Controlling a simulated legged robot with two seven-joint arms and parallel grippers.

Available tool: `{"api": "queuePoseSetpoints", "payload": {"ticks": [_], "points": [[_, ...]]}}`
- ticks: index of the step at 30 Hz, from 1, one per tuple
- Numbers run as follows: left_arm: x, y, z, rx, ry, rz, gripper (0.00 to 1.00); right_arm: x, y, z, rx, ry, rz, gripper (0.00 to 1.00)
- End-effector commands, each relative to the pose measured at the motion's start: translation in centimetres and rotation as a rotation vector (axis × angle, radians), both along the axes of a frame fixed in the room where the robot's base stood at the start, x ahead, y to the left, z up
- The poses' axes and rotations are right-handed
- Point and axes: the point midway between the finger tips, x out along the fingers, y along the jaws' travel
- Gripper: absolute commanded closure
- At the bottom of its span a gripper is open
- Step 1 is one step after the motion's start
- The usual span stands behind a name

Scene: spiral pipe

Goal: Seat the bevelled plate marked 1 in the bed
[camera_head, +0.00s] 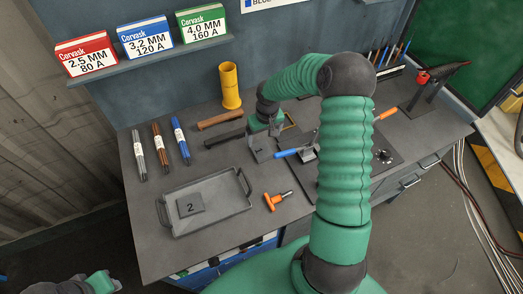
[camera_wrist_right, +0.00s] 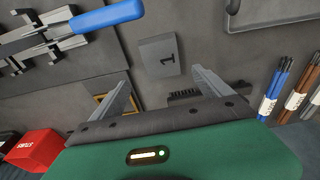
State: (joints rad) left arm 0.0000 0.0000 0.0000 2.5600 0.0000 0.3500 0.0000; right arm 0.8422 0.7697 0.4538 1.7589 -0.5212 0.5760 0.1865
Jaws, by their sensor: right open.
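The bevelled plate marked 1 (camera_wrist_right: 160,57) lies on the dark bench top in the right wrist view, number upside down. My right gripper (camera_wrist_right: 162,84) is open, its two fingers on either side of the view, with the plate just beyond and between their tips. Nothing is held. The clamp also shows in the right wrist view (camera_wrist_right: 62,37). My left gripper (camera_head: 62,287) is at the bottom left edge, partly cut off. I cannot identify the bed for certain.
A grey tray (camera_head: 243,204) holds a plate marked 2 (camera_head: 190,205). Labelled rod bundles (camera_head: 160,150) lie left, a yellow cylinder (camera_head: 230,86) stands behind. An orange-handled tool (camera_head: 276,200) lies by the tray. A red box (camera_wrist_right: 35,149) shows in the wrist view.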

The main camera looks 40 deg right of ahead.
Motion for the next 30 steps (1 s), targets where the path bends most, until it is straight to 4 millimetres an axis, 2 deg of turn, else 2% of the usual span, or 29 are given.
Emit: {"api": "queuePoseSetpoints", "payload": {"ticks": [1,8,13,16,21,30], "points": [[0.0,0.0,0.1,0.000,0.000,0.000,0.67,0.1,0.0,-0.9,0.002,0.003,0.000,0.11],[0.0,0.0,0.6,0.000,0.000,0.000,0.67,0.0,0.3,-3.5,0.004,0.003,0.001,0.11],[0.0,0.0,1.1,0.000,0.000,0.000,0.67,0.1,0.6,-6.6,0.002,0.001,0.000,0.11],[0.0,0.0,1.1,0.000,0.000,0.000,0.67,0.2,0.6,-7.3,0.001,0.001,-0.001,0.11],[0.0,0.0,1.0,0.000,0.000,0.000,0.67,0.3,0.6,-7.3,0.000,0.000,-0.001,0.11],[0.0,0.0,1.0,0.000,0.000,0.000,0.67,0.2,0.5,-7.3,0.001,0.000,-0.001,0.49]]}}
